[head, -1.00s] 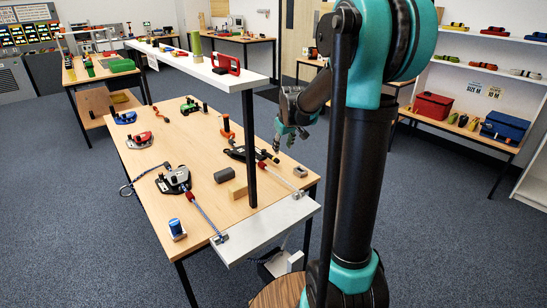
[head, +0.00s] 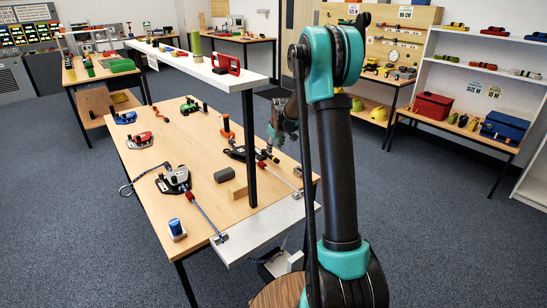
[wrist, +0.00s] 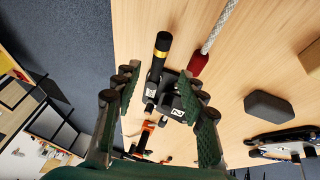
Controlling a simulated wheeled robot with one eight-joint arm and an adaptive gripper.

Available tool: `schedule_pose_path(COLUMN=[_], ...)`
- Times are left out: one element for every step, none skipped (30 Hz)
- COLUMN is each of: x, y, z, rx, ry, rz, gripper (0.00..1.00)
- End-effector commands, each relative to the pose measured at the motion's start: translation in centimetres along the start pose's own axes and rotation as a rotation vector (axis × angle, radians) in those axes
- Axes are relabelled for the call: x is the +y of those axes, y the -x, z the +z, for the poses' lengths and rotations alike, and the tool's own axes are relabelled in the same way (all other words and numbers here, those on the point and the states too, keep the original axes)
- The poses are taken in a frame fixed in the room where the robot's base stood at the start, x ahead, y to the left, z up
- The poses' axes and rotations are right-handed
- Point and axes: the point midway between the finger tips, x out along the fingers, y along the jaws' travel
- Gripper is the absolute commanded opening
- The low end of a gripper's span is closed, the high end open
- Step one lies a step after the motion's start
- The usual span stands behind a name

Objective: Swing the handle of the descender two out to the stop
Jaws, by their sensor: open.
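A black descender (head: 240,154) lies toward the right side of the table, with a white rope running from it. In the wrist view its black handle (wrist: 161,55) with a yellow band sticks up beside the red-sleeved rope end (wrist: 198,64). A small white label on its body (wrist: 178,113) is too small to read. My gripper (wrist: 165,105) is open, its green-padded fingers on either side of the descender's body and handle base. I cannot tell whether a finger touches. In the head view my gripper (head: 268,151) is low at the descender's right end.
Another black-and-white descender (head: 175,181) with a blue rope lies at the left. A grey block (head: 225,175) and a wooden block (head: 237,191) lie between them. An orange device (head: 227,132) stands behind. A raised white shelf (head: 220,76) on a black post crosses above the table.

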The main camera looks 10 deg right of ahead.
Motion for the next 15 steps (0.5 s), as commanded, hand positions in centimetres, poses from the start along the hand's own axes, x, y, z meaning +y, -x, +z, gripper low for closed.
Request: schedule_pose_path(x=[0.0,0.0,0.0,0.0,0.0,0.0,0.0,0.0,0.0,0.0,0.0,0.0,0.0,0.0,0.0], y=[-1.0,-1.6,-2.3,-2.9,-3.4,-4.1,-4.5,-4.9,-5.5,-5.9,-6.2,-6.6,-6.8,-7.0,-7.3], z=[0.0,0.0,0.0,0.0,0.0,0.0,0.0,0.0,0.0,0.0,0.0,0.0,0.0,0.0,0.0], rx=[0.0,0.0,0.0,0.0,0.0,0.0,0.0,0.0,0.0,0.0,0.0,0.0,0.0,0.0,0.0], ry=[0.0,0.0,0.0,0.0,0.0,0.0,0.0,0.0,0.0,0.0,0.0,0.0,0.0,0.0,0.0], rz=[0.0,0.0,0.0,0.0,0.0,0.0,0.0,0.0,0.0,0.0,0.0,0.0,0.0,0.0,0.0], gripper=[0.42,0.42,0.42,0.42,0.42,0.42,0.42,0.42,0.42,0.42,0.42,0.42,0.42,0.42,0.42])
